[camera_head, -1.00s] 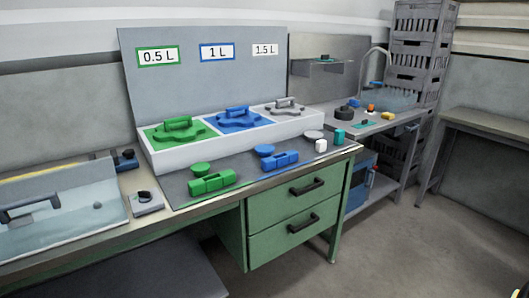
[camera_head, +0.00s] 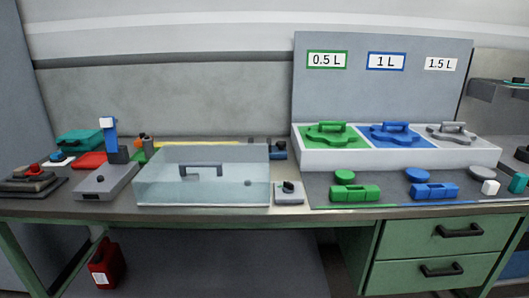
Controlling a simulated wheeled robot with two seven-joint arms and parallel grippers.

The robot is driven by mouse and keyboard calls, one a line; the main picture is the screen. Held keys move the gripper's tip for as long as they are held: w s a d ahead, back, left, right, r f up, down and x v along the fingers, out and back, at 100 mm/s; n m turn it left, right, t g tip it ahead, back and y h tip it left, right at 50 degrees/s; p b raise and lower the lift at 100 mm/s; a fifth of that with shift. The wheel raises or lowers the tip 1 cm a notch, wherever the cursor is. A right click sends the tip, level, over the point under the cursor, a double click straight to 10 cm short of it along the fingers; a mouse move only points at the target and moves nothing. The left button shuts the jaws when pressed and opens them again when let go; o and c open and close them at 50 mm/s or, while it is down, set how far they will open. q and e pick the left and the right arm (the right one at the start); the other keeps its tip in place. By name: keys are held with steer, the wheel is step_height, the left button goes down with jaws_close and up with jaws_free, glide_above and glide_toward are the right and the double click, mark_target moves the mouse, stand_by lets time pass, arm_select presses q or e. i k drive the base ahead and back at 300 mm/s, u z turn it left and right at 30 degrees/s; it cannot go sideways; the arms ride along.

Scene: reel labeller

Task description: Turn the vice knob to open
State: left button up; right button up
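A small grey box with a black knob (camera_head: 289,187) sits on the bench just right of a clear box with a grey handle (camera_head: 203,190). A blue and black device (camera_head: 278,150) stands behind the clear box's right end, partly hidden. I cannot tell for certain which item is the vice or whether it is open. Neither of my grippers is in view.
The green bench (camera_head: 330,209) runs across the view. A grey flat device (camera_head: 105,182), a blue post (camera_head: 110,135) and a teal case (camera_head: 80,141) stand left. Green, blue and grey lidded stations stand right, with blocks in front. A red canister (camera_head: 107,265) is below.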

mark_target(281, 144)
steer(key=u, duration=0.35)
steer(key=i, duration=1.4)
steer(key=u, duration=0.1)
